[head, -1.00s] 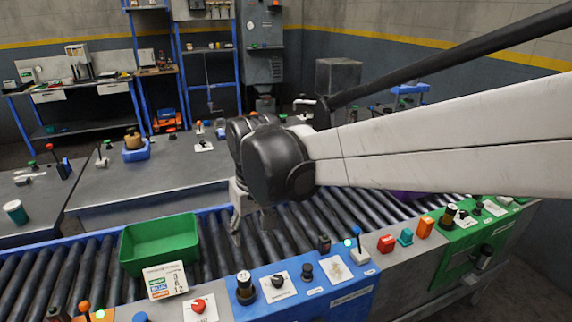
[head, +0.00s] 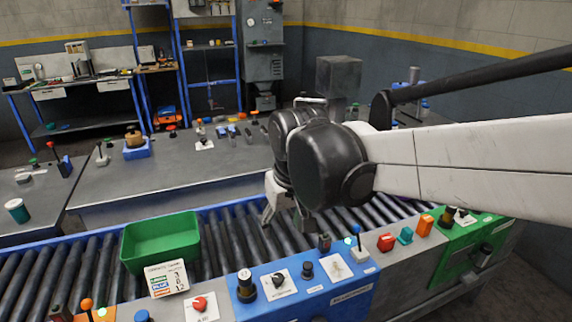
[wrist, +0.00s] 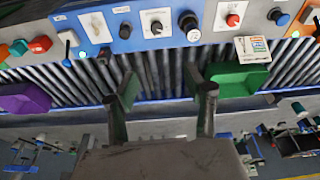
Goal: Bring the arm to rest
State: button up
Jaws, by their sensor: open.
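My gripper (head: 284,212) hangs from my arm over the roller conveyor in the head view, right of the green bin. In the wrist view its two fingers (wrist: 162,100) stand wide apart with only rollers between them, so it is open and empty. The fingertips point toward the conveyor and the blue control panel. My dark wrist joint and pale arm link cover the right part of the head view and hide part of the conveyor.
A green bin (head: 160,243) sits on the conveyor rollers (head: 92,258). A blue panel (head: 335,300) with knobs and a blue-tipped lever (head: 358,238) lines the near side. A purple bin (wrist: 25,98) shows in the wrist view. A grey table (head: 165,180) stands behind.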

jog(key=s+d+m+t, duration=0.2)
jog(key=s+d, duration=0.4)
jog(key=d, duration=0.4)
jog(key=s+d+m+t+h, duration=0.1)
jog(key=s+d+m+t, duration=0.1)
jog(key=s+d, duration=0.4)
jog(key=d+m, duration=0.1)
jog(key=d, duration=0.4)
jog(key=shift+s+f, duration=0.15)
jog(key=shift+f, duration=0.15)
jog(key=shift+d, duration=0.1)
